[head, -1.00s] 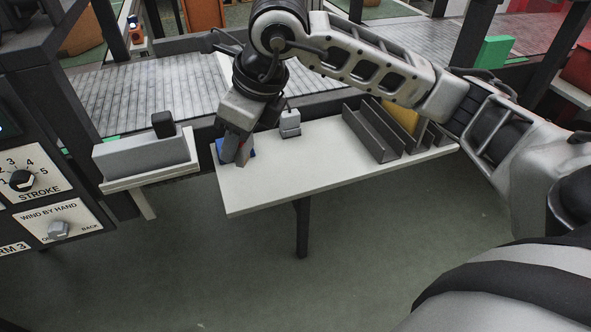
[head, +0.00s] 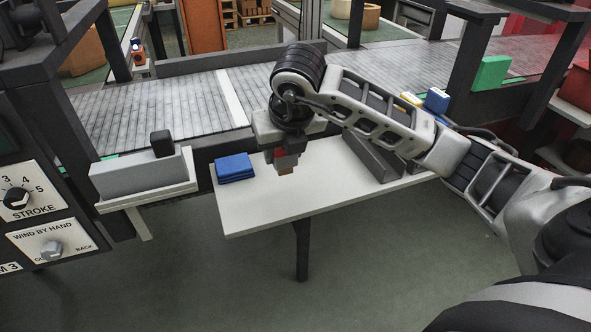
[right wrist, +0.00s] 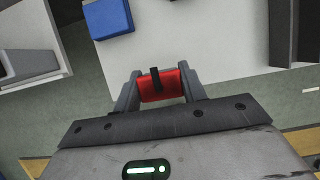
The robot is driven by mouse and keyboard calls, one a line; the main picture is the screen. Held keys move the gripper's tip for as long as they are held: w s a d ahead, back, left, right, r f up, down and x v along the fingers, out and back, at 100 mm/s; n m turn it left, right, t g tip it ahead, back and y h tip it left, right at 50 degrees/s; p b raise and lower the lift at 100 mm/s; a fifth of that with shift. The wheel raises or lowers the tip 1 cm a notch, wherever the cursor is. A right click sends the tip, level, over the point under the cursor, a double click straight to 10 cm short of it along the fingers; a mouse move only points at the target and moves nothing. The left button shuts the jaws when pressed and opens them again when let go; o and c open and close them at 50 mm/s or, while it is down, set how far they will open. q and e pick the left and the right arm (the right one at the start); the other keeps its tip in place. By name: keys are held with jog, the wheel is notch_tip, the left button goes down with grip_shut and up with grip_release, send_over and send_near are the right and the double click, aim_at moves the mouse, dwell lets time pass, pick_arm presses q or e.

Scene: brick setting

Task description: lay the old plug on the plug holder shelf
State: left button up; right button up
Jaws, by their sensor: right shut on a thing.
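My right gripper (head: 286,163) is shut on a small red piece with a dark strip across it, which I take for the old plug (right wrist: 163,85). It is held above the middle of a white table (head: 262,212). In the head view the red piece is mostly covered by the fingers, with a brownish end below them. A small white shelf (head: 150,200) at the left carries a long grey block (head: 140,178) with a black knob on it. I cannot tell for sure which surface is the plug holder shelf. My left gripper is not in view.
A conveyor (head: 175,105) runs behind. The table's front left is bare.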

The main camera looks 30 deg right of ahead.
jog(key=d+f, duration=0.1)
jog(key=f, duration=0.1)
jog(key=w+d+f, duration=0.1)
jog(key=shift+d+f, duration=0.35)
jog(key=shift+d, duration=0.05)
jog(key=f, duration=0.3)
jog(key=shift+w+d+f+p, duration=0.1)
jog(key=shift+d+f+p, duration=0.05)
jog(key=shift+d+p, duration=0.2)
jog(key=shift+f, duration=0.25)
jog(key=shift+f, duration=0.2)
jog(key=o, duration=1.1)
jog(key=shift+r, duration=0.1)
